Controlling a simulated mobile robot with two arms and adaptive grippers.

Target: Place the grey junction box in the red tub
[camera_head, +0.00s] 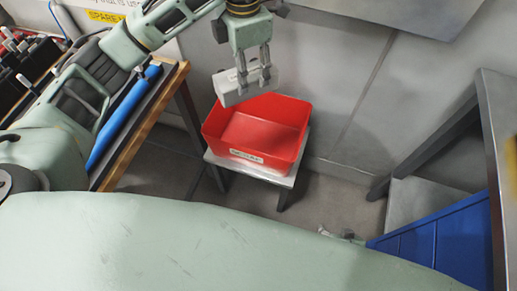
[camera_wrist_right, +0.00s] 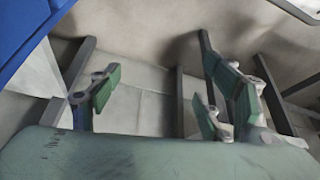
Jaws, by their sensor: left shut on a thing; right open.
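The grey junction box (camera_head: 231,93) is in my left gripper (camera_head: 257,77) in the head view. The left fingers are shut on it and point down. The box is tilted a little and appears above the back left part of the red tub, and I see no contact with the tub. The red tub (camera_head: 279,164) is open at the top, looks empty inside and has a white label on its front wall. My right gripper (camera_wrist_right: 160,88) shows in the right wrist view with its fingers wide apart and nothing between them.
The tub stands on a small grey stand (camera_head: 285,181) near the wall. A wooden-edged bench (camera_head: 140,140) with a blue bar is at the left. A dark-framed bench (camera_head: 497,120) and a blue cabinet (camera_head: 420,243) are at the right. Bare floor lies between.

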